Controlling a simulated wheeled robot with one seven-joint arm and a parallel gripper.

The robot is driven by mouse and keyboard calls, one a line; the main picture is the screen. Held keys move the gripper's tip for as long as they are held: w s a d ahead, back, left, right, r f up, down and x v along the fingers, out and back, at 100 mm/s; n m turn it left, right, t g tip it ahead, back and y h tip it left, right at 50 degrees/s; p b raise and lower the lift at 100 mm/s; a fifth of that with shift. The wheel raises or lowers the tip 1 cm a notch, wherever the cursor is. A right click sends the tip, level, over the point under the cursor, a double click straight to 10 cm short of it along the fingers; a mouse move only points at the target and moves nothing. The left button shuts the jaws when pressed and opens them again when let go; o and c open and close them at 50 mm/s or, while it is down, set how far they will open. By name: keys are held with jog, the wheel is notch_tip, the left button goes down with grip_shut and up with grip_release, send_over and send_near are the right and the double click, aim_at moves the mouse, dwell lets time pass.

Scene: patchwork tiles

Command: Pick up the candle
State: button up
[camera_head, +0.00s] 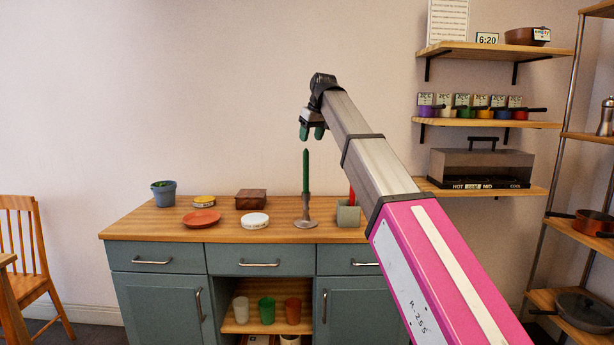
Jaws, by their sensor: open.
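A green candle (306,172) stands upright in a grey-brown candlestick (305,212) on the wooden top of a blue-grey cabinet (140,221). My gripper (312,137) points down in the air, just above the candle's tip in the picture. It is open and nothing shows between its fingers. How far it is from the candle in depth I cannot tell. A red stick-like thing (352,195), maybe another candle, rises from a grey-green square holder (347,214), partly hidden by my arm.
A white round tin (255,220), brown box (250,199), terracotta plate (201,219), yellow tin (204,202) and potted plant (163,194) stand left of the candlestick. Wall shelves (490,122) with several small pots are at the right. A wooden chair (28,255) is at the left.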

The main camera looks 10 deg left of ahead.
aim_at(306, 152)
jog(key=x, duration=0.4)
jog(key=shift+f, duration=0.2)
jog(key=shift+a+x, duration=0.2)
jog(key=shift+x, duration=2.45)
jog(key=shift+w+r, duration=0.15)
grip_shut()
